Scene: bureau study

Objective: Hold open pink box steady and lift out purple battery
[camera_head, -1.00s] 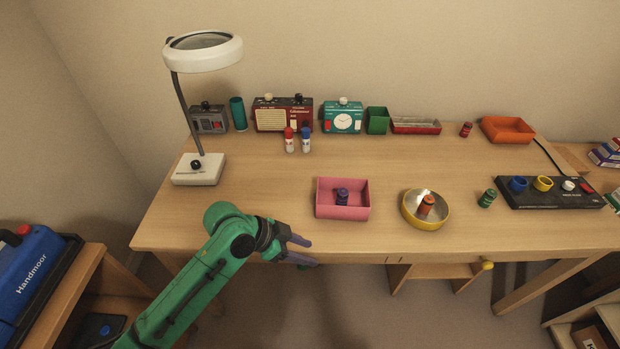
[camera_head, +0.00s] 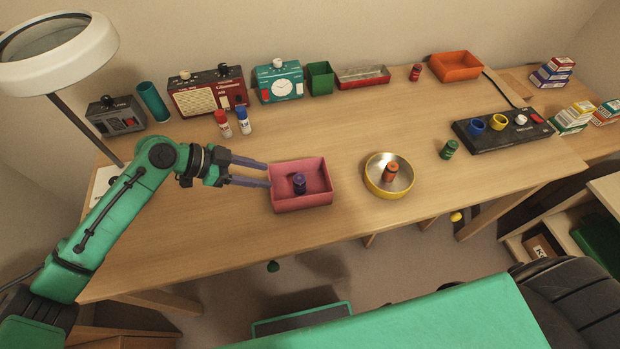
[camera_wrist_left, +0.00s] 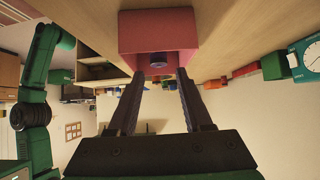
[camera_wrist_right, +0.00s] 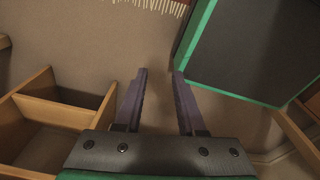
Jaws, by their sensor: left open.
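The open pink box (camera_head: 302,203) sits near the front edge of the desk, with no lid showing. The purple battery (camera_head: 299,184) stands upright inside it. My left gripper (camera_head: 268,176) is open and empty at the box's left wall, fingers pointing at it; I cannot tell whether they touch. The left wrist view shows the box (camera_wrist_left: 185,35) straight ahead, with the battery (camera_wrist_left: 158,60) partly hidden in it, and the two fingers (camera_wrist_left: 160,75) apart. My right gripper (camera_wrist_right: 160,73) is open and empty, facing the floor area away from the desk.
A yellow-rimmed round dish (camera_head: 369,183) with an orange battery (camera_head: 390,171) stands right of the box. A green battery (camera_head: 449,149) and a black panel (camera_head: 480,136) lie farther right. Red and blue bottles (camera_head: 243,121) stand behind. The desk between box and dish is clear.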

